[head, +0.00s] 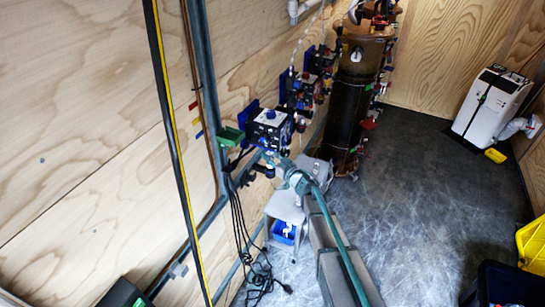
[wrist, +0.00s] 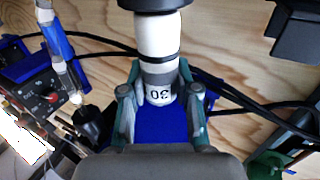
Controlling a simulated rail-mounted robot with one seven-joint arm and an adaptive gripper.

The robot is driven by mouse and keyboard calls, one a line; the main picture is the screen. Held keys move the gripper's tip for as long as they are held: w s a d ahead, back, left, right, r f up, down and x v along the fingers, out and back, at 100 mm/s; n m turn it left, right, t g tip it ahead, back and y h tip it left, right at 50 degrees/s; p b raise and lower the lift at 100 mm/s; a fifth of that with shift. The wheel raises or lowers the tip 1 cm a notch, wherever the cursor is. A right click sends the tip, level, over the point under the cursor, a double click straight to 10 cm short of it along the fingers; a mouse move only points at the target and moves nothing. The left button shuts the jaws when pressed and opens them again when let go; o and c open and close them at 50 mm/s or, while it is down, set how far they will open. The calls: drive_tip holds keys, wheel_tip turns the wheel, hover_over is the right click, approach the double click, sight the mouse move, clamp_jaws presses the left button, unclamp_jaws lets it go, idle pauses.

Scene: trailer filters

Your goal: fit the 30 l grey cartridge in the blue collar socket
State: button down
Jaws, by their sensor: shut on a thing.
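A blue surface (wrist: 160,125) shows behind the fingers. In the head view my arm reaches the wall units; the cartridge and collar socket cannot be made out there.
A blue-and-white tube (wrist: 58,42) stands left of the cartridge, near a dark box with a red knob (wrist: 50,97). Black cables (wrist: 255,106) run behind. A wall-mounted unit (head: 270,128), a green tray (head: 231,136) and a tall brown column (head: 355,105) are close to my arm.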

drive_tip(key=shift+f+b, duration=0.65)
drive_tip(key=shift+f, duration=0.95)
drive_tip(key=shift+f+b, duration=0.35)
drive_tip(key=shift+f, duration=0.4)
drive_tip(key=c, duration=0.8)
unclamp_jaws()
drive_tip(key=shift+o, duration=0.2)
drive_tip(key=shift+s+d, duration=0.1)
drive_tip(key=v, duration=1.2)
